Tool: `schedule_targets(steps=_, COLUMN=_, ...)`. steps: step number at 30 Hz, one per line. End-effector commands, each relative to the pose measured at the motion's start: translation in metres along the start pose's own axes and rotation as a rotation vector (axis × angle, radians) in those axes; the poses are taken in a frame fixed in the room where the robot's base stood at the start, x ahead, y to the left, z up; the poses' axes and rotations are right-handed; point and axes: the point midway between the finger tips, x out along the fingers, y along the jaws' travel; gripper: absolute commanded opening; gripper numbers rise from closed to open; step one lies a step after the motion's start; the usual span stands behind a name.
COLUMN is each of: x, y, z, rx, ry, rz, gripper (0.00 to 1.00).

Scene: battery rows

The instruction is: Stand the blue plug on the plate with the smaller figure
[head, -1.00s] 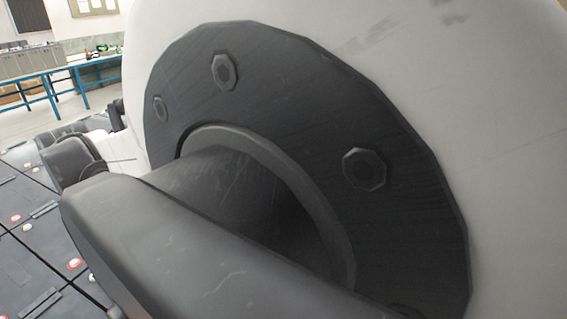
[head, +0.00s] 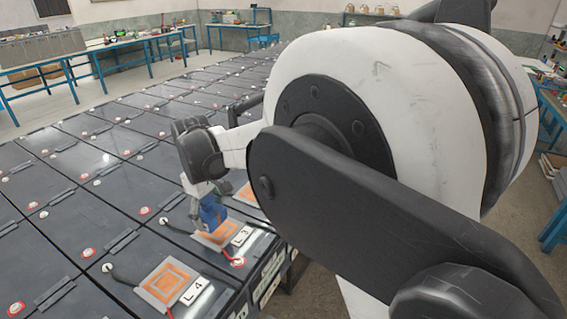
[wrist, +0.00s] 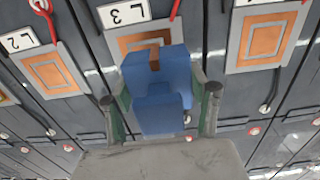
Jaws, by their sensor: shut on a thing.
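My gripper (wrist: 158,98) is shut on the blue plug (wrist: 160,85), with a finger on each side of it. In the head view the plug (head: 212,210) hangs below my gripper (head: 208,191), over or just at the plate marked L 3 (head: 238,229). I cannot tell whether it touches. The L 3 plate also shows in the wrist view (wrist: 115,43), its orange figure partly hidden by the plug. The L 4 plate (head: 150,294) lies in front, with an orange nested-square figure. In the wrist view, the L 2 plate (wrist: 28,70) is at left and another plate (wrist: 236,62) at right.
Dark battery modules (head: 70,215) with red and white terminals form a broad surface. Cables (head: 125,277) lie beside the plates. My arm covers much of the right side of the head view. Blue workbenches (head: 120,50) stand far behind.

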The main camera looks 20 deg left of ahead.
Motion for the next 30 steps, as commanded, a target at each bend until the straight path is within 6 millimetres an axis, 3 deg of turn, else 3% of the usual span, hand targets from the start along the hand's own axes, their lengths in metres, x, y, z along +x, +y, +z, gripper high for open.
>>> schedule_targets(steps=6, x=0.012, y=0.019, z=0.000, rx=0.000, ry=0.000, rz=0.000, gripper=0.21)
schedule_targets(steps=11, x=0.021, y=0.021, z=0.000, rx=0.000, ry=0.000, rz=0.000, gripper=0.21)
schedule_targets(steps=18, x=0.051, y=0.020, z=-0.001, rx=0.000, ry=0.000, rz=0.000, gripper=0.21)
schedule_targets(steps=29, x=0.056, y=0.020, z=0.000, rx=0.000, ry=0.000, rz=0.000, gripper=0.21)
schedule_targets(steps=30, x=0.056, y=0.020, z=0.000, rx=0.000, ry=0.000, rz=0.000, gripper=0.56)
